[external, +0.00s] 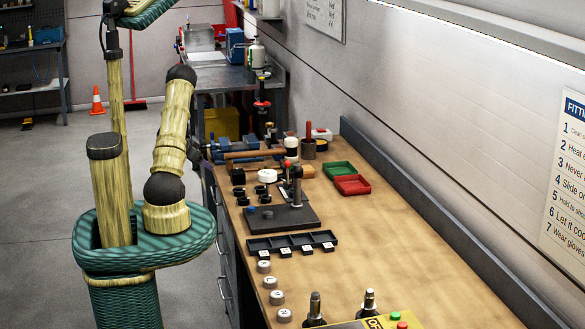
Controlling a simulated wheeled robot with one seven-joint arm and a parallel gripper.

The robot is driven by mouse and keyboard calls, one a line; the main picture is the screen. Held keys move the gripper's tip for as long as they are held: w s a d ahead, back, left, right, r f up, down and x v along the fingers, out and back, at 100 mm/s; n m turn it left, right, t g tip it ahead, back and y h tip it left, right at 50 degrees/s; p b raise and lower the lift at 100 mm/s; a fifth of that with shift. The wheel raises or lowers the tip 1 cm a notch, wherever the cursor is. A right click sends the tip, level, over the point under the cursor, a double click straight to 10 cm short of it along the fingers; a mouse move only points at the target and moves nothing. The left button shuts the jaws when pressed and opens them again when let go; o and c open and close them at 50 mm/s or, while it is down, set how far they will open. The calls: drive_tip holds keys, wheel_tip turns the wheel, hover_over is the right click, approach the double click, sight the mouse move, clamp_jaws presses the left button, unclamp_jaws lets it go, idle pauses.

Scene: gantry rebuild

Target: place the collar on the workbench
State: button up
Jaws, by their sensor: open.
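I cannot tell for sure which item is the collar. Several small black ring-like pieces (238,192) lie at the left edge of the workbench (400,240), beside a white ring (268,175). A black base plate (262,222) with an upright post (297,187) stands just in front of them, with small dark and blue round pieces on it. My arm rises at the left of the bench and bends at a dark elbow. Its far end is hidden behind my own links, so I cannot make out my gripper or anything in it.
A black compartment tray (330,239), several labelled metal cylinders (277,297) and a yellow control box (395,321) are at the front. Green (338,170) and red (352,185) trays, a mallet (255,154) and a blue vise (248,142) are farther back. The right side is clear.

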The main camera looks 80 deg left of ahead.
drive_tip(key=a+r+n+g+y, duration=0.3)
drive_tip(key=a+n, duration=0.1)
wheel_tip(320, 180, up, 8)
drive_tip(key=n+g+h, duration=0.5)
drive_tip(key=n+h, duration=0.3)
drive_tip(key=n, duration=1.6)
hover_over(243, 201)
drive_tip(key=a, duration=0.2)
drive_tip(key=shift+w+d+r, duration=0.1)
drive_tip(key=shift+w+d, duration=0.05)
drive_tip(key=shift+w, duration=0.15)
wheel_tip(243, 201, down, 12)
drive_tip(key=shift+f+p, duration=0.15)
drive_tip(key=shift+p, duration=0.2)
